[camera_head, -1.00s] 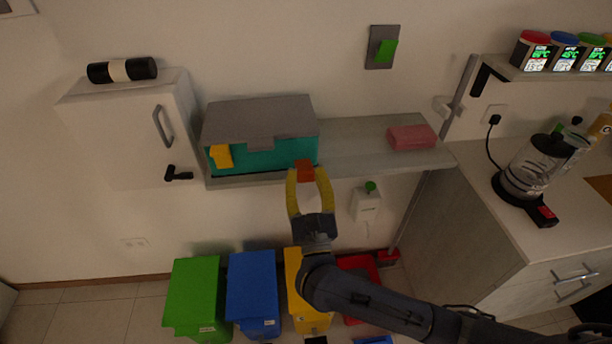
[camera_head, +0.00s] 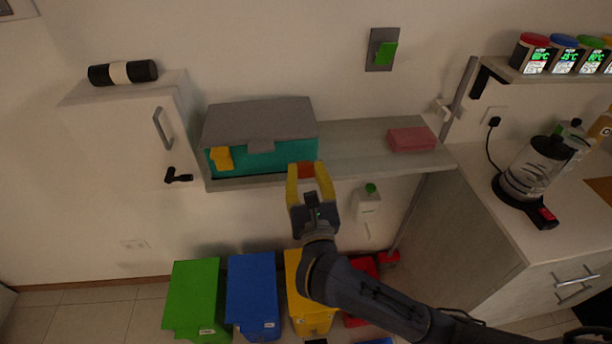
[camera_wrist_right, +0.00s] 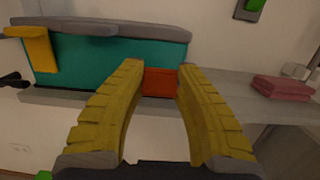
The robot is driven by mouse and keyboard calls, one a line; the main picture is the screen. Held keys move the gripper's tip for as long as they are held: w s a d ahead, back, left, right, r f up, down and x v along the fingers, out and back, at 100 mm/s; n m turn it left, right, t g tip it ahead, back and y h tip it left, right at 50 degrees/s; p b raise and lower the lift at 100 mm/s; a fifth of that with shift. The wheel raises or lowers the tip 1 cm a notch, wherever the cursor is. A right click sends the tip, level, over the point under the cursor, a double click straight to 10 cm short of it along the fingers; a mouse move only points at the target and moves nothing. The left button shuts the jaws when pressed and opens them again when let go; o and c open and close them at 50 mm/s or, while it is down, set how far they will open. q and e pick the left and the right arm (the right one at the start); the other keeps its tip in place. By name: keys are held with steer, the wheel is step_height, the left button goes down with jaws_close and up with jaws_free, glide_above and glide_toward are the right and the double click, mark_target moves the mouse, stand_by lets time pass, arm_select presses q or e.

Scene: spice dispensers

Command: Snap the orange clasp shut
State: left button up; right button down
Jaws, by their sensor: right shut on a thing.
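A teal box (camera_head: 262,163) with a grey lid (camera_head: 258,118) sits on the shelf, lid down. The orange clasp (camera_head: 306,170) is at the right end of its front and also shows in the wrist view (camera_wrist_right: 158,83), lying close to the teal front. A yellow clasp (camera_head: 221,158) is at the left end and looks tilted out. My right gripper (camera_head: 307,172) reaches up from below, its yellow fingers on either side of the orange clasp and shut on it. It also shows in the wrist view (camera_wrist_right: 157,70). My left gripper is out of view.
The shelf (camera_head: 355,150) is bare between the box and a pink folded cloth (camera_head: 411,139). A white dispenser (camera_head: 367,203) hangs below it. A white cabinet (camera_head: 130,140) stands left; green, blue and yellow bins (camera_head: 252,295) stand below. A kettle (camera_head: 535,170) is on the right counter.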

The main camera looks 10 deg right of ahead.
mark_target(305, 164)
steer(key=shift+w+r+g, duration=0.3)
steer(key=shift+r+g, duration=0.15)
steer(key=shift+g, duration=0.65)
steer(key=shift+w+r+g, duration=0.35)
steer(key=shift+g, duration=0.65)
steer(key=c, duration=0.9)
jaws_free()
steer(key=shift+w+r, duration=0.1)
steer(key=shift+r, duration=5.05)
steer(key=shift+c, duration=0.6)
